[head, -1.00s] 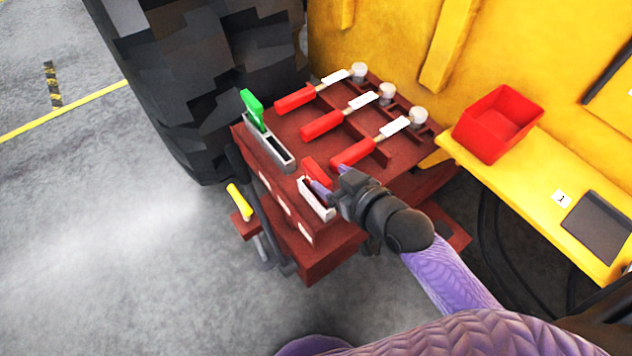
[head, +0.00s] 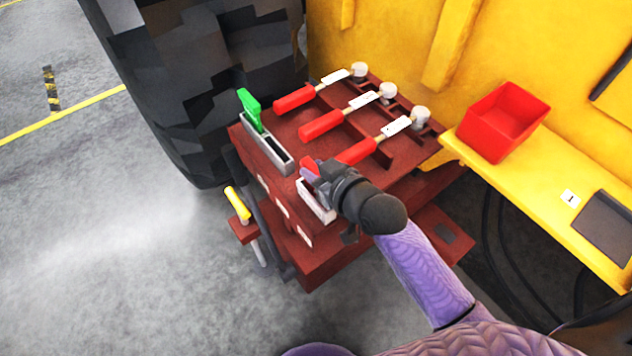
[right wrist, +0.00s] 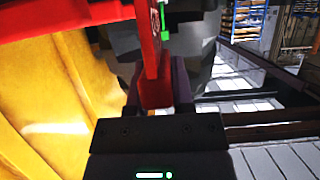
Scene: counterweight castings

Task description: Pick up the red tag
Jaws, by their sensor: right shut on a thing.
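The red tag (head: 309,165) shows at the pale slotted holder (head: 313,205) on the near edge of the dark red casting. My right gripper (head: 316,173) is shut on the tag, and its fingers and wrist hide much of it. In the right wrist view, the tag (right wrist: 155,75) stands upright between the fingers. I cannot tell whether its lower end is still inside the holder. A green tag (head: 251,106) stands in a similar grey holder (head: 268,150) farther left; part of it shows in the right wrist view (right wrist: 165,18). My left gripper is not in view.
Several red-handled pieces with white labels (head: 322,126) lie across the casting (head: 285,172). A red bin (head: 503,122) and a dark tray (head: 606,226) are on the yellow ledge (head: 540,190) at right. A large tyre (head: 200,75) stands behind left. A yellow handle (head: 238,204) stands at the front.

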